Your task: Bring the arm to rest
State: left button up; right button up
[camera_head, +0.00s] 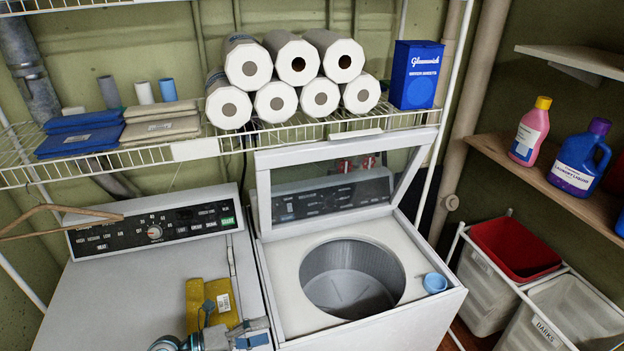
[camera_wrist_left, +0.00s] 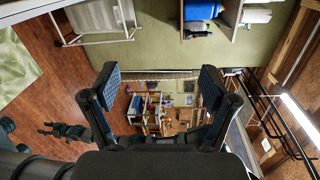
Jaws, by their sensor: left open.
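My left gripper (camera_wrist_left: 160,86) is open in the left wrist view, its two dark padded fingers wide apart with nothing between them. In the head view, parts of my left arm and gripper show at the bottom edge, in front of the white dryer (camera_head: 130,275) and partly over a yellow packet (camera_head: 222,299) lying on its top. I cannot tell from that view whether they touch it. In the left wrist view, a dark jointed part (camera_wrist_left: 68,131) at the left looks like my right gripper, too small to tell its state.
An open-lidded washer (camera_head: 430,310) stands right of the dryer, a blue cup (camera_head: 434,283) on its rim. A wire shelf (camera_head: 190,148) with paper rolls and a blue box (camera_head: 414,75) hangs above. A wooden hanger (camera_head: 60,214) is at left, hampers (camera_head: 485,290) at right.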

pick_arm(q)
jog(key=w+a+r+n+t+y, duration=0.4)
jog(key=a+n+t+y, duration=0.15)
jog(key=n+t, duration=1.05)
jog(key=s+a+f+n+g+y, duration=0.1)
jog(key=a+f+n+g+y, duration=0.2)
jog(key=f+n+y, duration=0.4)
jog(key=s+a+f+n+g+y, duration=0.2)
jog(key=a+f+n+g+y, duration=0.15)
jog(key=f+n+y, duration=0.35)
jog(key=s+d+f+n+g+h, duration=0.2)
jog(key=s+f+g+h, duration=0.2)
jog(key=s+f+g, duration=1.2)
jog(key=s+d+f+t, duration=0.1)
jog(key=s+f+t, duration=0.1)
jog(key=f, duration=1.1)
jog(key=s+d+f+t, duration=0.1)
jog(key=s+f, duration=0.2)
jog(key=f, duration=1)
jog(key=s+a+f, duration=0.1)
jog(key=s+f, duration=0.8)
jog(key=s+a+f+g+b, duration=0.1)
jog(key=s+a+f, duration=0.1)
jog(key=s+f, duration=0.7)
jog(key=shift+a+f+m, duration=0.25)
jog(key=shift+f+m, duration=0.1)
jog(key=shift+m, duration=0.05)
pick_arm(e)
jog(key=shift+a+f, duration=0.2)
jog(key=shift+f, duration=0.45)
